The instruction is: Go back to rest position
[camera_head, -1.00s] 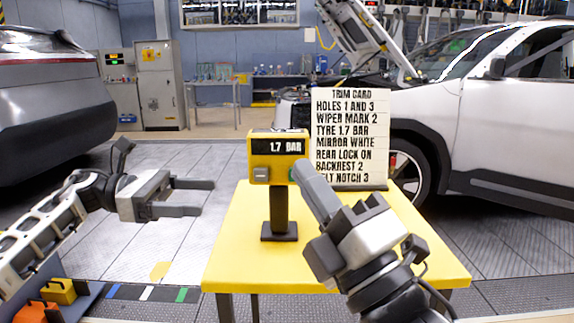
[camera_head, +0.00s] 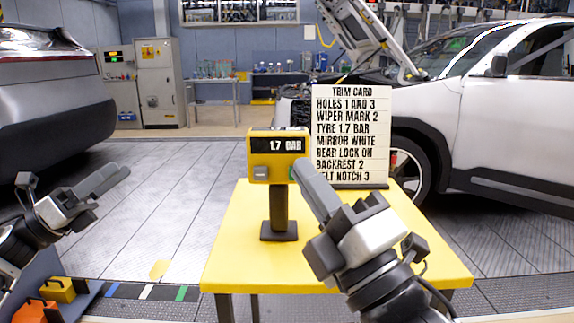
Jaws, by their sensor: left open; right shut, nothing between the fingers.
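My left gripper (camera_head: 101,185) is open and empty at the left, above the grey floor and clear of the table. My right gripper (camera_head: 305,180) is shut with nothing in it. Its fingertips are at the right side of the yellow gauge box (camera_head: 259,171), over or beside a green button that is mostly hidden; I cannot tell if they touch it. The box reads 1.7 BAR and stands on a dark post (camera_head: 279,208) on the yellow table (camera_head: 235,262).
A trim card (camera_head: 350,130) stands upright on the table behind the gauge. A white car (camera_head: 500,130) with its hood up is at the right, a grey car (camera_head: 45,100) at the left. Orange and yellow blocks (camera_head: 58,290) lie at the lower left.

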